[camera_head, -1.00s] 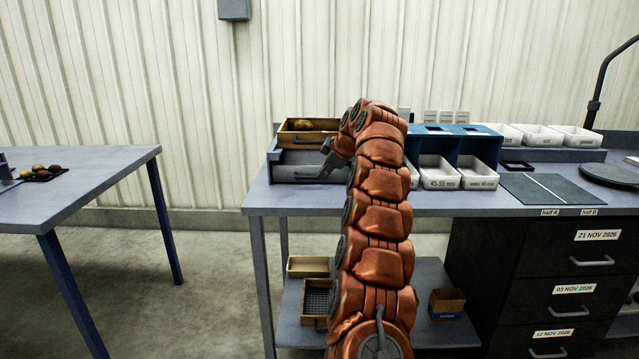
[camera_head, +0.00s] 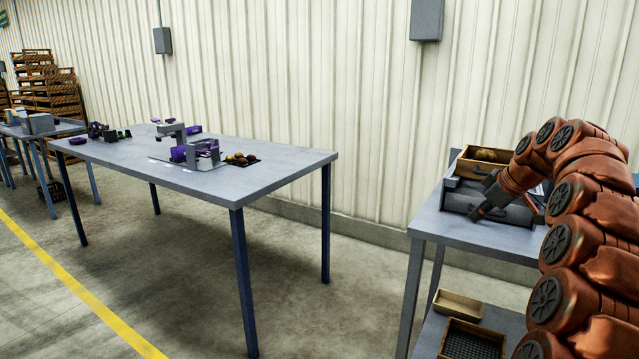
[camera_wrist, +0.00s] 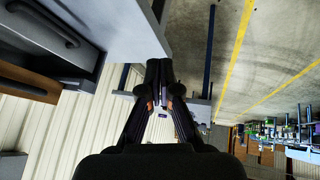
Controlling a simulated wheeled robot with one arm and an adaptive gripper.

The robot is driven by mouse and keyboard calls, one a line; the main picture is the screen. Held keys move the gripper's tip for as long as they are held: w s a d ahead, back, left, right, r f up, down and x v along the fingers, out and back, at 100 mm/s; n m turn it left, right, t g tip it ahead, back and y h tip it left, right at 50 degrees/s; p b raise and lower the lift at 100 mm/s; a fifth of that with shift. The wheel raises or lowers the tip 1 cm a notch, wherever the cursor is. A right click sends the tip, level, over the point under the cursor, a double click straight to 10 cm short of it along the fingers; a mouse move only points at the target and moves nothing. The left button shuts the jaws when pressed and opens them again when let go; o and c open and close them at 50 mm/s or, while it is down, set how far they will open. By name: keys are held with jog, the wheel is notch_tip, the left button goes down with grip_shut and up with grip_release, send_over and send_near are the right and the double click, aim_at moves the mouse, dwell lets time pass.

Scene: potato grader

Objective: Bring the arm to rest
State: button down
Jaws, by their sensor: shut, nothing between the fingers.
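My arm is at the right of the head view, orange and segmented, bent over at the top. My gripper (camera_head: 482,209) hangs at its end over the near bench, in front of a grey drawer unit (camera_head: 466,197). In the wrist view my gripper (camera_wrist: 158,75) has its dark fingertips together with nothing between them. I cannot tell from the head view whether the gripper touches the drawer unit. A wooden tray (camera_head: 478,170) with a potato in it sits on top of the unit.
The near bench (camera_head: 425,222) has a lower shelf with a pale box (camera_head: 458,306) and a mesh-bottomed tray (camera_head: 470,345).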

jog(key=s+a+f+m+g, duration=0.2)
jog(key=s+a+f+g, duration=0.1)
jog(key=s+a, duration=0.75)
jog(key=s+a+f+m+g, duration=0.15)
jog(key=s+a+f, duration=0.25)
jog(key=s+a, duration=0.7)
jog(key=s+f+m+g+h, duration=0.15)
jog(key=s+f, duration=0.25)
jog(key=s, duration=0.6)
jog(key=s+f+m+g, duration=0.2)
jog(key=s+f, duration=0.2)
jog(key=s, duration=0.6)
jog(key=s+f+m+g+h, duration=0.1)
jog(key=s+f+m, duration=0.15)
jog(key=s, duration=0.85)
jog(key=s+p+v, duration=0.2)
jog(key=p+v, duration=1.3)
jog(key=shift+d+r+n+t, duration=0.35)
jog(key=shift+r+t, duration=0.05)
jog(key=shift+r, duration=0.05)
